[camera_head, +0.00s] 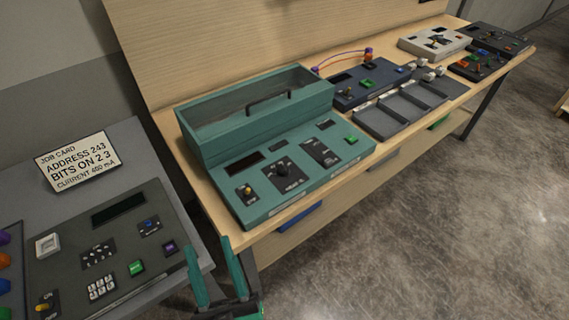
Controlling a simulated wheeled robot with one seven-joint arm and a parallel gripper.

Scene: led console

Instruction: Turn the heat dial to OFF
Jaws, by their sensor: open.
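A teal console (315,182) with a clear-sided box at its back stands on the wooden bench. A black round dial (282,171) sits on a dark plate in the middle of its sloped front. It looks like the heat dial, but its lettering and pointer setting are too small to read. My gripper (208,247) shows two teal fingers, spread apart and empty, at the bottom of the view. It is in front of and below the console, left of the dial and well apart from it.
The teal console also carries a yellow-tipped switch (247,190), a dark display (243,164) and a green button (351,140). A grey console (75,270) and job card (77,160) are on the left. Grey trays (385,120) and other devices stand further right. Open floor lies at right.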

